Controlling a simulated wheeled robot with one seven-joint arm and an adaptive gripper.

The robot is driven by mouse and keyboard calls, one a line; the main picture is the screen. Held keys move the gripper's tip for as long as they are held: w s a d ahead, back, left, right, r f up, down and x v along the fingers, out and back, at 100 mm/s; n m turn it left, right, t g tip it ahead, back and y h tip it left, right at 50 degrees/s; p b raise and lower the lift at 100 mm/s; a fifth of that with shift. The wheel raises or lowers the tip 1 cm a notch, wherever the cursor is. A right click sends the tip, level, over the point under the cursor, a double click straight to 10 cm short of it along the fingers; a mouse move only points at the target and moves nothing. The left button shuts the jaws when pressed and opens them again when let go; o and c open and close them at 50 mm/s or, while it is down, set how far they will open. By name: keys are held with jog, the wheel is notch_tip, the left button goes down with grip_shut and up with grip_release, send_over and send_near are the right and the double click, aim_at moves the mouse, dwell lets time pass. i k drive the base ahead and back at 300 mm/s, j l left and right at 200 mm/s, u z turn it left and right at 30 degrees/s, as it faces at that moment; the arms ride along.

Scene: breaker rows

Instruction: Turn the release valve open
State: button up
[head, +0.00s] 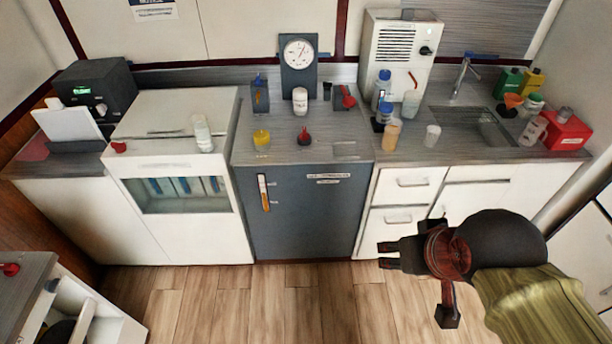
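My gripper (388,256) is at the lower right in the head view, in the air in front of the white drawers. It points left, its two dark fingers have a gap between them, and nothing shows in it. A small red knob-like part (304,138) on a dark base sits on the grey cabinet's top, below the dial gauge (299,53). A red-headed part (348,97) sits to the right of it on a grey block. I cannot tell which is the release valve, or its setting. My gripper is well apart from both.
A yellow-topped jar (262,140) and a white jar (300,101) stand near the red parts. Bottles and cups (392,135) crowd the counter to the right, before the sink (470,127). The wooden floor (290,305) in front is clear. A low cabinet (75,305) stands at lower left.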

aim_at(304, 136)
jog(key=i+l, duration=0.1)
jog(key=i, duration=1.1)
jog(key=l+u, duration=0.05)
